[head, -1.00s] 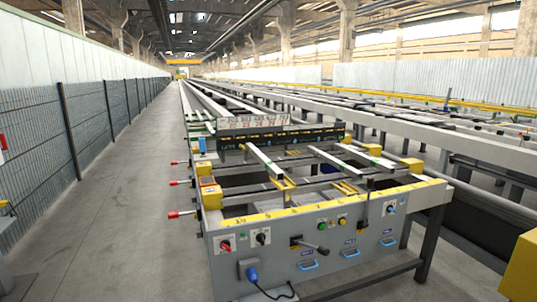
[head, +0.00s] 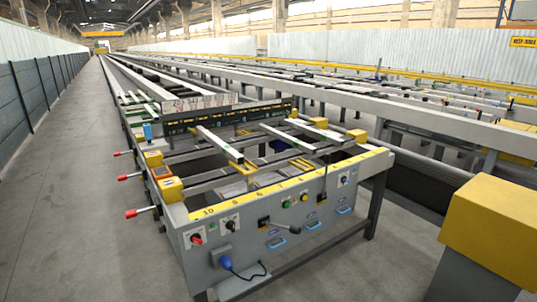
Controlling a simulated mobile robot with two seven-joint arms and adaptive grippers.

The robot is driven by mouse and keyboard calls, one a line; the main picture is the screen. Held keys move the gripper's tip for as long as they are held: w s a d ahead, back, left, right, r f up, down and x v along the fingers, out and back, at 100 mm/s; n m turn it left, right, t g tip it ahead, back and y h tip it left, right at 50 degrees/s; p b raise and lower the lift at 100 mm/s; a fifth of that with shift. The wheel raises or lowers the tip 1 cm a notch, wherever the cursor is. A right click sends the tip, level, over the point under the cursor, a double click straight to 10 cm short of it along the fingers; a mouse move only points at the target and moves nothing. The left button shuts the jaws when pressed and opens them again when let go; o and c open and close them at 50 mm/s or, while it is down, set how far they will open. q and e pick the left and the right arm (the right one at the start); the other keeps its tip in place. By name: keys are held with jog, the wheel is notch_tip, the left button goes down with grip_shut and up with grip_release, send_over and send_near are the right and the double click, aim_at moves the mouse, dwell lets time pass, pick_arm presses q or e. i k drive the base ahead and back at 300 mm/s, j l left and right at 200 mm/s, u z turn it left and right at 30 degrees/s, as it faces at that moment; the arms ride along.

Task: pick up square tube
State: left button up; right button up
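Pale square tubes lie on the runout table (head: 262,225). One square tube (head: 219,144) runs lengthwise over the near end, its near end by a yellow bracket. Another square tube (head: 288,136) lies to its right, also lengthwise. A shorter pale bar (head: 316,131) shows further right, near the yellow blocks; I cannot tell if it is a tube. Neither of my grippers is in the head view.
The table's grey front panel carries knobs, buttons and blue handles. Red-tipped levers (head: 131,214) stick out on its left. A large yellow-topped grey block (head: 495,225) stands close at the right. Clear concrete floor (head: 65,215) runs along the left, beside a fence (head: 35,92).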

aim_at(235, 156)
jog(key=i+j+z, duration=0.15)
jog(key=j+z, duration=0.2)
jog(key=j, duration=0.6)
jog(key=j+z, duration=0.35)
jog(key=j, duration=0.6)
jog(key=i+j+z, duration=0.15)
jog(key=j+z, duration=0.2)
jog(key=j, duration=0.6)
jog(key=j+z, duration=0.3)
jog(key=j, duration=0.65)
jog(key=j+z, duration=0.35)
jog(key=j, duration=0.65)
